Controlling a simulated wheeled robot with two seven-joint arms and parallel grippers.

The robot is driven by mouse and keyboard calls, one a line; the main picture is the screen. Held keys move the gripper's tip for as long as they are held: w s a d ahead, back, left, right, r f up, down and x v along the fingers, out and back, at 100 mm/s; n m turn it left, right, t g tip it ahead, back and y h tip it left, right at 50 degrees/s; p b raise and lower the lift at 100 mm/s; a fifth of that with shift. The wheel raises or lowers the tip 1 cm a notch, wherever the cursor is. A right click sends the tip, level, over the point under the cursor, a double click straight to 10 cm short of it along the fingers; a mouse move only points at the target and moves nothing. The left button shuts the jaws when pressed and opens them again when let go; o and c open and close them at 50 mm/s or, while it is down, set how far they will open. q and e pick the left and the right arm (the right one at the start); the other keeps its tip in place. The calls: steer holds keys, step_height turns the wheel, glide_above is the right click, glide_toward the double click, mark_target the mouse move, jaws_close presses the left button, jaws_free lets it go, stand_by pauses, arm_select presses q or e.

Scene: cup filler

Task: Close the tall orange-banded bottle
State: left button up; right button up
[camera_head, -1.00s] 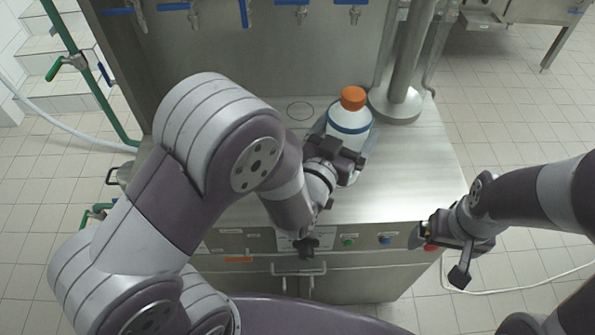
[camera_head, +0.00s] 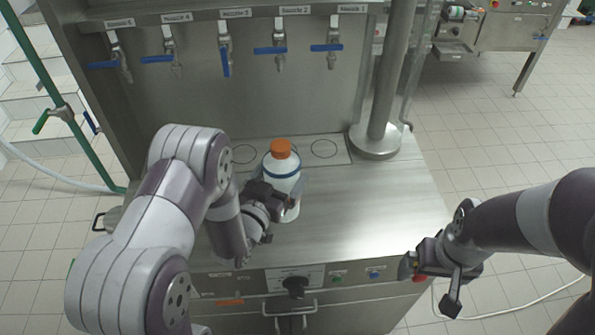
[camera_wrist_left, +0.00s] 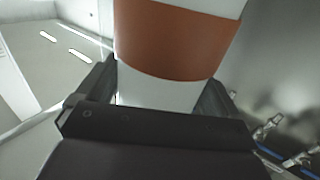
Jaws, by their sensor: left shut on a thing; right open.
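The bottle (camera_head: 281,184) is white with a blue band near its shoulder and stands upright over the steel counter; I cannot tell whether it touches it. An orange cap (camera_head: 281,148) sits on its top; how tight it is does not show. My left gripper (camera_head: 284,205) is shut on the bottle's body, coming from the front left. In the left wrist view, a wide orange band (camera_wrist_left: 178,38) on the white bottle shows close up between the fingers. My right gripper (camera_head: 431,288) is open and empty, in front of the counter's right front corner.
The steel counter (camera_head: 370,205) is clear to the right of the bottle. Marked circles (camera_head: 323,148) lie behind it. Several blue-handled taps (camera_head: 279,50) hang from the back wall. A thick steel column (camera_head: 386,90) stands at the back right.

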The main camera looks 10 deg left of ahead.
arm_select(q)
steer(key=shift+a, duration=0.2)
steer(key=shift+f, duration=0.1)
step_height(320, 180, down, 4)
steer(key=shift+w+r+p, duration=0.1)
steer(key=shift+p, duration=0.25)
